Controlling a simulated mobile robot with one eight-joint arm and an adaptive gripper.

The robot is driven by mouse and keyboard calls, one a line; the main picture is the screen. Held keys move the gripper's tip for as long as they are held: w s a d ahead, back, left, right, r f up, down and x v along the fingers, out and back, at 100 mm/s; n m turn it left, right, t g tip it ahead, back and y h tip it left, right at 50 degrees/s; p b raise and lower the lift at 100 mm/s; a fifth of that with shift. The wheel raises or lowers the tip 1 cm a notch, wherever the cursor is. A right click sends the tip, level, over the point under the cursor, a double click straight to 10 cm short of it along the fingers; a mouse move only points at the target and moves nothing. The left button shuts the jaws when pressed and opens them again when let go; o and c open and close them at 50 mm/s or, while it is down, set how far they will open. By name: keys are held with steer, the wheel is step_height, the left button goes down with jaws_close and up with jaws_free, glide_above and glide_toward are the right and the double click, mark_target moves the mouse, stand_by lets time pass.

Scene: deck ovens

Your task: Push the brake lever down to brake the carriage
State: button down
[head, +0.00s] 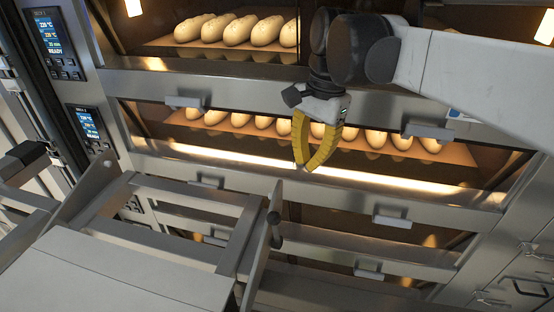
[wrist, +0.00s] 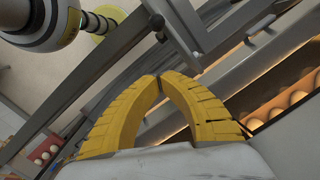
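The carriage (head: 130,275) is a grey metal frame with a pale flat top, at the lower left in the head view. A short dark lever (head: 275,230) with a rounded knob stands at its right side rail; it looks like the brake lever. Its angle is hard to judge. In the wrist view a small dark knob (wrist: 157,22) shows beyond the fingertips, probably the same lever. My gripper (head: 308,168) has two yellow fingers with their tips together and nothing between them. It hangs above and right of the lever in the head view, apart from it.
Deck ovens with lit decks stand behind; loaves (head: 240,30) lie on their shelves. Oven door handles (head: 428,131) stick out from the front. Control panels (head: 88,125) are at the left. A black-ended bar (head: 22,158) juts in at the left edge.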

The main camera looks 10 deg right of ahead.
glide_toward(276, 231)
steer(key=w+d+f, duration=0.3)
steer(key=w+d, duration=0.2)
steer(key=s+a+p, duration=0.1)
steer(key=s+a, duration=0.2)
steer(key=shift+s+f+p, duration=0.1)
steer(key=shift+f+p, duration=0.1)
steer(key=shift+p, duration=0.15)
steer(key=shift+s+a, duration=0.15)
steer(key=shift+s+a+t, duration=0.15)
steer(key=shift+s+t, duration=0.35)
